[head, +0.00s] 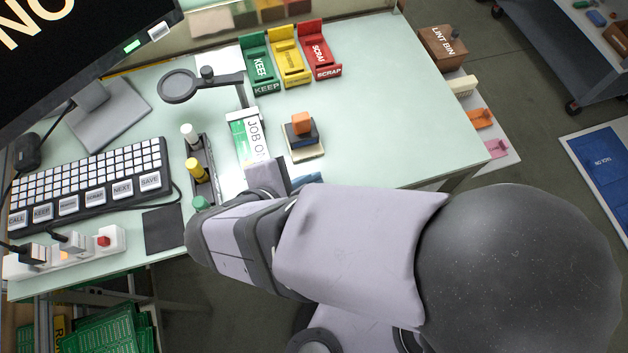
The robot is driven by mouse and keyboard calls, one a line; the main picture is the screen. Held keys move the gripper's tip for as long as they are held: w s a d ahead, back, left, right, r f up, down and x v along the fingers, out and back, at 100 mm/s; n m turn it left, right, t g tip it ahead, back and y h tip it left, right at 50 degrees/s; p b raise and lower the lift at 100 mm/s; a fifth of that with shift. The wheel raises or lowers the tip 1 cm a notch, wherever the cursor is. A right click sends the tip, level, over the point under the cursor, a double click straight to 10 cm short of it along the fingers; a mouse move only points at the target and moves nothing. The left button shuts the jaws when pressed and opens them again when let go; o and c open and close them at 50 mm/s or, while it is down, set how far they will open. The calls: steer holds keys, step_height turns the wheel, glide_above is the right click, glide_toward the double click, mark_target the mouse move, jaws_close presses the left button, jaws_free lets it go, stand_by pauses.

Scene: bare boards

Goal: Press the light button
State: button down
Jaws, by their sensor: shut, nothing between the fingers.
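No button marked as a light shows clearly. A dark grey magnifier lamp (178,86) stands on the bench, with a small dark round knob (207,72) on its arm. A keyboard (90,180) with a row of labelled keys lies at the left; CALL, KEEP, NEXT and SAVE can be read. A white power strip (85,252) with a red switch (103,241) lies at the front left. My gripper (268,176) shows only in part, over the lower end of the job card, right of the lamp's base and keyboard. It is shut and empty; its fingertips are hard to make out.
A narrow holder with white, yellow and green-topped items (197,170) stands left of my gripper. A small stack with an orange block (302,123) sits to its right. Green, yellow and red trays (290,55) stand behind. The bench's right half is clear. My arm covers the front edge.

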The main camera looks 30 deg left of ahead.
step_height(320, 180, up, 6)
steer(key=p, duration=0.5)
steer(key=shift+f, duration=0.2)
steer(key=w+d+f+m+g, duration=0.1)
steer(key=w+d+m+g, duration=0.1)
steer(key=d+m, duration=0.6)
steer(key=w+d+m+g+y+p, duration=0.1)
steer(key=w+d+m+g, duration=0.2)
steer(key=d+m, duration=0.5)
steer(key=w+d+f+m+g+p, duration=0.1)
steer(key=w+d+m+g, duration=0.2)
steer(key=d+m, duration=0.6)
steer(key=d+g, duration=0.1)
steer(key=d, duration=0.3)
steer(key=shift+w+f, duration=0.25)
steer(key=shift+f, duration=0.1)
